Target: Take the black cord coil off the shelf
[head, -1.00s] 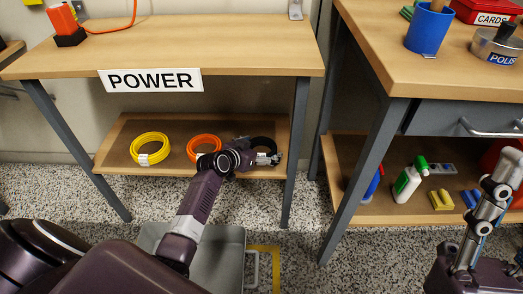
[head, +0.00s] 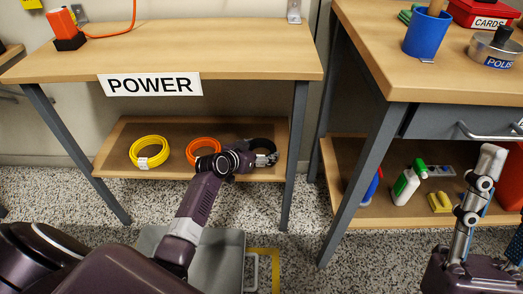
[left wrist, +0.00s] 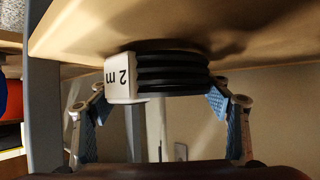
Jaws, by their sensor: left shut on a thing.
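The black cord coil (head: 262,143) is at the right end of the lower shelf (head: 165,172) under the bench marked POWER. In the left wrist view the coil (left wrist: 172,72) shows its stacked black loops and a white "2 m" label, against the wooden board. My left gripper (head: 264,158) is at the coil's front, its two blue-padded fingers on either side, shut on it; it also shows in the left wrist view (left wrist: 157,95). In the head view my gripper hides the coil's lower part. My right gripper (head: 490,205) is partly in view at the right edge, its opening unclear.
An orange coil (head: 203,144) lies just left of my left gripper, and a yellow coil (head: 149,145) farther left. The bench top (head: 240,60) is above the shelf, and a leg (head: 292,160) stands to the right. A grey bin (head: 215,262) is below.

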